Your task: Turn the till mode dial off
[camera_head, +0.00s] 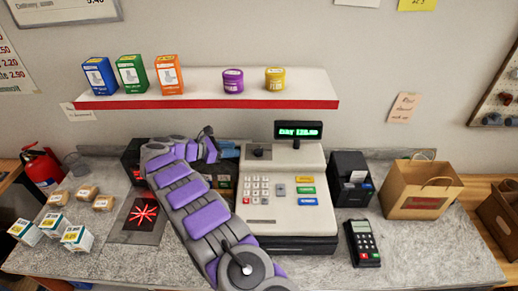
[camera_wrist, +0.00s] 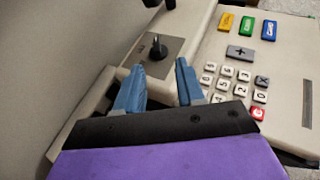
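The till (camera_head: 285,185) is a cream cash register with a lit green display (camera_head: 298,130) standing on the counter. Its mode dial (camera_head: 263,152) is a small black knob on a dark plate at the upper left of the till. In the wrist view the dial (camera_wrist: 157,48) stands up from a grey-brown plate (camera_wrist: 160,60), ahead of my fingertips. My gripper (camera_wrist: 156,80) is open, its two blue fingers apart with nothing between them, and the dial lies just beyond the gap. In the head view my gripper (camera_head: 210,150) is left of the dial, partly hidden by my arm.
The till's keypad (camera_wrist: 235,82) and coloured keys (camera_wrist: 246,25) lie right of my fingers. A card terminal (camera_head: 363,243), a black printer (camera_head: 351,178) and a paper bag (camera_head: 420,188) stand right of the till. A shelf (camera_head: 205,88) with boxes and jars hangs above.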

